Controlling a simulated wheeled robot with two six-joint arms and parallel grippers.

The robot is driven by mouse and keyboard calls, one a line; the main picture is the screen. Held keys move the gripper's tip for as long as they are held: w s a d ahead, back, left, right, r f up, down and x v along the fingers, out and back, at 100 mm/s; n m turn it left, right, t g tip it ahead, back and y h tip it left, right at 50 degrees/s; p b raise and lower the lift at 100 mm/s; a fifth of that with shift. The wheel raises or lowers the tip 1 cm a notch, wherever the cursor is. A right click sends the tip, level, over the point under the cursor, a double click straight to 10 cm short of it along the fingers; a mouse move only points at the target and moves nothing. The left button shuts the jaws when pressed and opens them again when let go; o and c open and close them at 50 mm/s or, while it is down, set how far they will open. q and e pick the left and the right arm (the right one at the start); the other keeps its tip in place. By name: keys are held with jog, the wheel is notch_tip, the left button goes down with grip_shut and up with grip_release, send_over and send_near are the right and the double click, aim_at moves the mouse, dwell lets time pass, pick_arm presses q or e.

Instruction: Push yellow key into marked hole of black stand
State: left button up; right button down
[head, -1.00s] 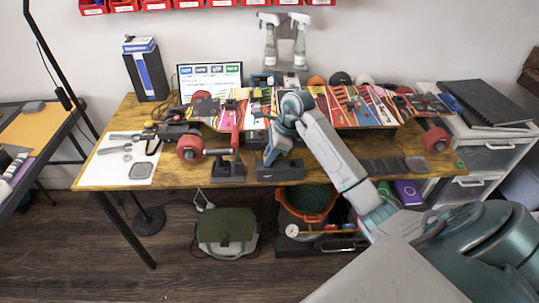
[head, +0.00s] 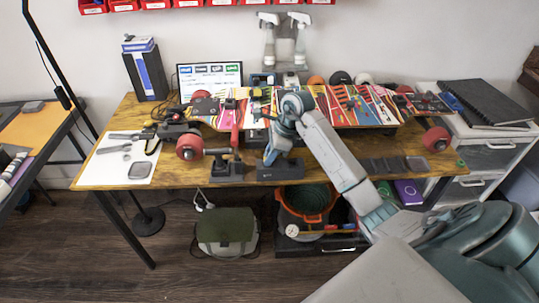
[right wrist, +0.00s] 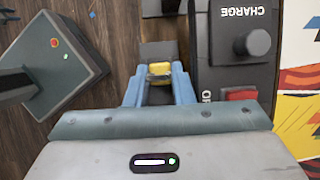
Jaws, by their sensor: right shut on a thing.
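My right gripper (head: 268,161) is over the black stand (head: 279,172) at the front edge of the wooden table. In the right wrist view its blue fingers (right wrist: 160,80) are shut on the yellow key (right wrist: 160,70), whose yellow top shows between the fingertips. The dark stand (right wrist: 157,50) shows just beyond and under the key. The marked hole is hidden, and I cannot tell how deep the key sits or whether it is in the hole. The key is too small to make out in the head view. My left gripper is not in view.
A second black stand (head: 227,174) with a red-handled tool is close on the left. A black box marked CHARGE (right wrist: 235,50), with a knob and red switch, stands right beside the fingers. The colourful skateboard (head: 340,105) lies behind. Dark flat pieces (head: 385,165) lie to the right.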

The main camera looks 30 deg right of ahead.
jog(key=shift+f, duration=0.2)
jog(key=c, duration=1.2)
grip_release()
jog(key=shift+r, duration=0.1)
jog(key=shift+o, duration=0.2)
jog(key=shift+a, duration=0.1)
jog(key=shift+r, duration=0.1)
jog(key=shift+c, duration=1)
jog(key=shift+w, duration=0.1)
jog(key=shift+r, duration=0.3)
jog(key=shift+r+p, duration=0.4)
jog(key=shift+r, duration=0.8)
